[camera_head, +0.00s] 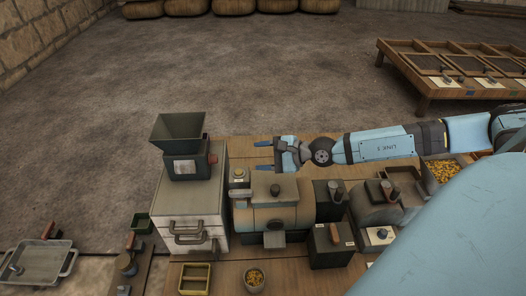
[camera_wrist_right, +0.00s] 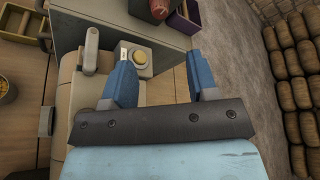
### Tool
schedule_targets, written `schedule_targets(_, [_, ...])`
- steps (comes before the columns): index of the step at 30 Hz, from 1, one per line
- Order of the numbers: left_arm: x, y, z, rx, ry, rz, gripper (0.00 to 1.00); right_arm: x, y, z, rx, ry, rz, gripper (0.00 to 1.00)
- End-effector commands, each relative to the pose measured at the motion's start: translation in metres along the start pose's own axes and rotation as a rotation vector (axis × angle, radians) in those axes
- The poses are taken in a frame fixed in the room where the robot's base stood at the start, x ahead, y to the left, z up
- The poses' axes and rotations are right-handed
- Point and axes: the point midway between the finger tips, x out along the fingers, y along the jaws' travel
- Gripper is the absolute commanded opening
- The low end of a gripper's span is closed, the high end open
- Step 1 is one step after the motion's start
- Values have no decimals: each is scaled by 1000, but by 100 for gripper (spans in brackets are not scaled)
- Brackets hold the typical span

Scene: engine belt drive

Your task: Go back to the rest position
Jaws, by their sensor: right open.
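My right gripper (camera_head: 263,155) is at the end of the blue arm that comes in from the right. It hangs over the back of the workbench, above and behind the rounded tan machine (camera_head: 275,212). Its two blue fingers point left and are spread apart with nothing between them. In the right wrist view the open fingers (camera_wrist_right: 158,72) show near a small box with a round yellow button (camera_wrist_right: 139,57). My left gripper is not in view.
A grey cabinet with a hopper machine (camera_head: 181,130) stands left of my right gripper. Dark boxes (camera_head: 330,246) and another rounded machine (camera_head: 376,203) stand to the right, below the arm. A low wooden table (camera_head: 430,90) is at the back right.

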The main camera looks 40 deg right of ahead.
Motion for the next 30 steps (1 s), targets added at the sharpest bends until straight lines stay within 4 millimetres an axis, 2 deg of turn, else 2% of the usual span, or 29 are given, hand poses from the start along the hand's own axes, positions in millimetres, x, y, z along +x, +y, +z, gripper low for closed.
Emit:
schedule_targets(9, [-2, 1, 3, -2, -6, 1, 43, 1, 1, 1, 9, -3, -3, 54])
schedule_targets(11, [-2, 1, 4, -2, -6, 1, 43, 4, 3, 7, 53, -20, -19, 54])
schedule_targets(14, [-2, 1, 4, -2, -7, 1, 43, 14, 9, 31, 250, -87, -93, 54])
schedule_targets(17, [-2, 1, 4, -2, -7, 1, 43, 24, 14, 64, 609, -189, -224, 54])
schedule_targets(18, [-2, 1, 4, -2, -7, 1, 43, 26, 14, 74, 786, -230, -288, 54])
schedule_targets(21, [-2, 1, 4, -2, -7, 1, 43, 22, 16, 89, 1243, -315, -455, 54])
schedule_targets(23, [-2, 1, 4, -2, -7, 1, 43, 17, 19, 90, 1513, -352, -561, 54])
schedule_targets(26, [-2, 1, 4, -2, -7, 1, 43, 4, 35, 82, 1953, -384, -753, 54])
schedule_targets(30, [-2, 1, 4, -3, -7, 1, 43, -21, 79, 67, 2528, -373, -1070, 54])
